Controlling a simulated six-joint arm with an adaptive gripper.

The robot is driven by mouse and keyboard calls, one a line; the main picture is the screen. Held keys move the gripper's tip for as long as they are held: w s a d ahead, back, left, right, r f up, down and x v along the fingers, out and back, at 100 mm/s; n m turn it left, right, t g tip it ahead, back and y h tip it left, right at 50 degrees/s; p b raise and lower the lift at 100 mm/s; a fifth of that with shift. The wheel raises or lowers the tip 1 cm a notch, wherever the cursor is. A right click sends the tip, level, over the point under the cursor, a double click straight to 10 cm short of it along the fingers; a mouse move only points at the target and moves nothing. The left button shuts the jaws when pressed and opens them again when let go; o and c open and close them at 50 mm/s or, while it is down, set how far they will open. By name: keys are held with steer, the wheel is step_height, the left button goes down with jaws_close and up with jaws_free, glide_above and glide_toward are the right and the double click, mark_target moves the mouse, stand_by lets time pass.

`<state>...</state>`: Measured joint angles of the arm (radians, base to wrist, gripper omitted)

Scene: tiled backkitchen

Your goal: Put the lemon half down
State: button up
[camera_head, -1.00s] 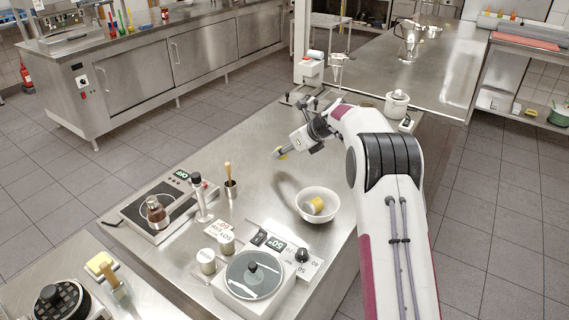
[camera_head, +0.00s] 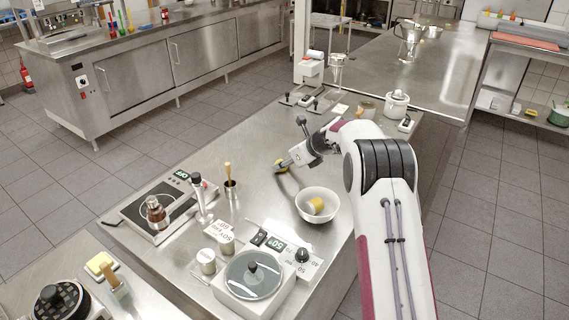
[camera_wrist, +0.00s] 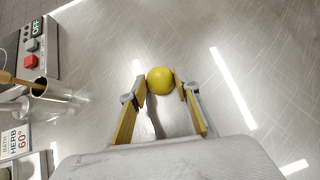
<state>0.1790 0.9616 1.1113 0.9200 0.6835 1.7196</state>
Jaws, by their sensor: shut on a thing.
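The lemon half (camera_wrist: 160,80) is a yellow rounded piece between my fingertips in the wrist view. In the head view the lemon half (camera_head: 279,165) is a small yellow spot at the tip of my gripper (camera_head: 283,166). My gripper (camera_wrist: 162,86) is shut on it, one yellow-lined finger on each side. It is low over the bare steel worktop (camera_head: 262,140), left of and behind the white bowl. I cannot tell whether the lemon half touches the steel.
A white bowl (camera_head: 328,216) holding a yellow piece (camera_head: 315,205) stands close in front. The steel around the lemon half is clear.

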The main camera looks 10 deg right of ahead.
steer(key=shift+f, duration=0.1)
steer(key=o, duration=1.2)
steer(key=shift+r, duration=0.2)
steer(key=shift+v, duration=5.95)
